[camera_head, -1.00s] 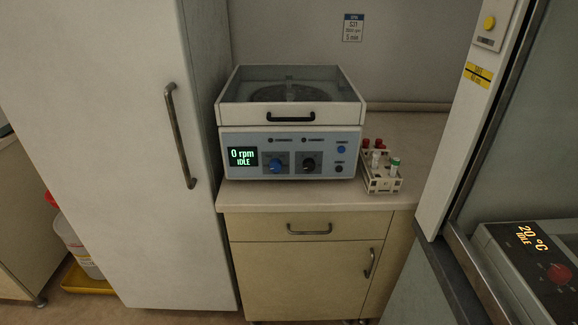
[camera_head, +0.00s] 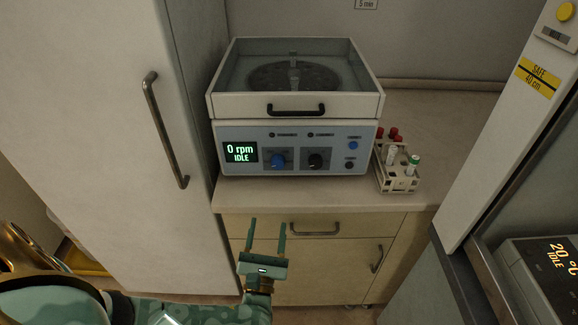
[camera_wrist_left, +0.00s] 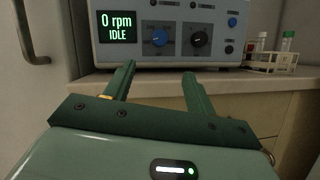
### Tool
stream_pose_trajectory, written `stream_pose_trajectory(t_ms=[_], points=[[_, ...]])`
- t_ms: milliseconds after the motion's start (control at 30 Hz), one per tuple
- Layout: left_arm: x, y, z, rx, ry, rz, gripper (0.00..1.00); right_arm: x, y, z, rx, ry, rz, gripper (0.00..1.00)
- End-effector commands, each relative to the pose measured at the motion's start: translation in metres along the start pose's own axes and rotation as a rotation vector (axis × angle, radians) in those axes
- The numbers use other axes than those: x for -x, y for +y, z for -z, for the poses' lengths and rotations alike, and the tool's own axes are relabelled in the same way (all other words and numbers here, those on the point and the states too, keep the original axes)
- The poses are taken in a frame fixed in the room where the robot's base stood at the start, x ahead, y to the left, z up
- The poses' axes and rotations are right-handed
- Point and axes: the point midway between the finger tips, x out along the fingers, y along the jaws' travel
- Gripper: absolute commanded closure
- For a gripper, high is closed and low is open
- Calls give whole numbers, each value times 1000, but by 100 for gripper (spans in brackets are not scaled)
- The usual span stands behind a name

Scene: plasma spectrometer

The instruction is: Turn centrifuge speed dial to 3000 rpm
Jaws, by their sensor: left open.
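The centrifuge (camera_head: 230,132) stands on the counter, a grey box with a clear-topped lid. Its display (camera_head: 241,152) reads 0 rpm and IDLE. A blue dial (camera_head: 279,160) and a black dial (camera_head: 317,160) sit side by side on its front; their small labels are not readable, so I cannot tell which sets speed. In the left wrist view the blue dial (camera_wrist_left: 159,38) and black dial (camera_wrist_left: 200,39) show beyond the fingers. My left gripper (camera_head: 267,222) is open and empty, in front of the drawer, below and apart from the dials. My right gripper is not in view.
A tube rack (camera_head: 398,172) with red, white and green-capped tubes stands right of the centrifuge. A tall white cabinet (camera_head: 110,110) is at left. A drawer handle (camera_head: 314,230) sticks out below the counter. A device reading 20 °C (camera_head: 545,262) is at lower right.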

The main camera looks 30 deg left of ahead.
Motion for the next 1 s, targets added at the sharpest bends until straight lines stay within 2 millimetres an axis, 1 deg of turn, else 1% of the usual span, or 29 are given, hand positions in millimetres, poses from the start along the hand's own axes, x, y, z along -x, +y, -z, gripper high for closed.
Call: stream_pose_trajectory(t_ms=[67,167,267,500,600,700,833,1000], points=[[-6,0,-1,22,-2,-2,45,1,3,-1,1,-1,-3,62],[-19,0,-2,22,-6,0,45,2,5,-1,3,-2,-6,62],[-42,0,-2,21,-8,-1,45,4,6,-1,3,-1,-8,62],[-104,0,-3,16,-9,0,45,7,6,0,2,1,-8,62],[-126,0,-2,16,-8,0,45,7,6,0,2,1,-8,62],[-143,0,-2,16,-7,1,45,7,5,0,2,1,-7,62],[-157,0,-1,15,-5,1,45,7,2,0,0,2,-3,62],[-164,0,-1,16,-4,2,45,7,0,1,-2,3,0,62]])
